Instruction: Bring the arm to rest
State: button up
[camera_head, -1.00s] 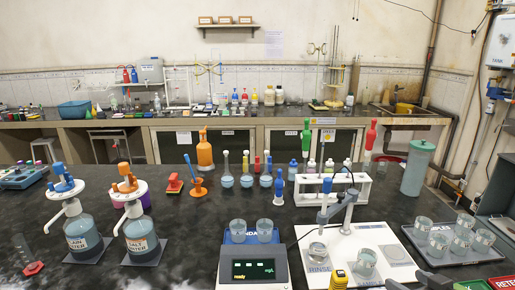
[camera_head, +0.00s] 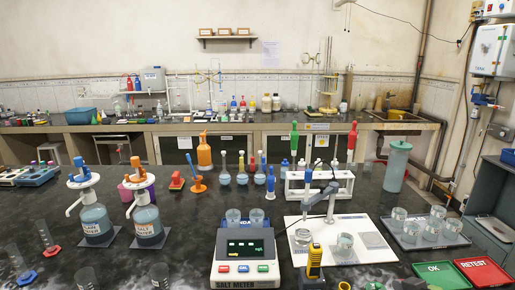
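The task names only my arm, and neither the arm nor my gripper can be made out in this view. The black bench (camera_head: 185,262) fills the lower half. On it stand a meter with a lit green display (camera_head: 245,247), a white board (camera_head: 375,257) with a probe arm (camera_head: 327,200) over glass beakers, and a yellow and black handheld device (camera_head: 314,262). Small dark shapes at the bottom edge, right of the middle, are cut off and unclear.
Two pump bottles (camera_head: 95,222) (camera_head: 147,222) stand at the left. A tray of beakers (camera_head: 408,240), a green OK tray (camera_head: 440,275) and a red tray (camera_head: 482,272) are at the right. A white rack (camera_head: 335,182) and several flasks stand behind. A wall counter (camera_head: 235,125) runs across the back.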

jog(key=s+a+r+n+g+p, duration=0.1)
jog(key=s+a+r+g, duration=0.15)
jog(key=a, duration=0.35)
jog(key=s+a+r+g+p, duration=0.2)
jog(key=a+r, duration=0.1)
jog(key=a, duration=0.3)
jog(key=s+a+r+m+h+p, duration=0.1)
jog(key=s+a+r, duration=0.1)
jog(key=s, duration=0.5)
jog(key=s+a+r+m+h+p, duration=0.1)
jog(key=s+a+r+m, duration=0.1)
jog(key=s, duration=0.5)
notch_tip(320, 180, up, 2)
jog(key=shift+s+a+r+h+p, duration=0.15)
jog(key=shift+s+a+h+p, duration=0.2)
jog(key=shift+a, duration=0.5)
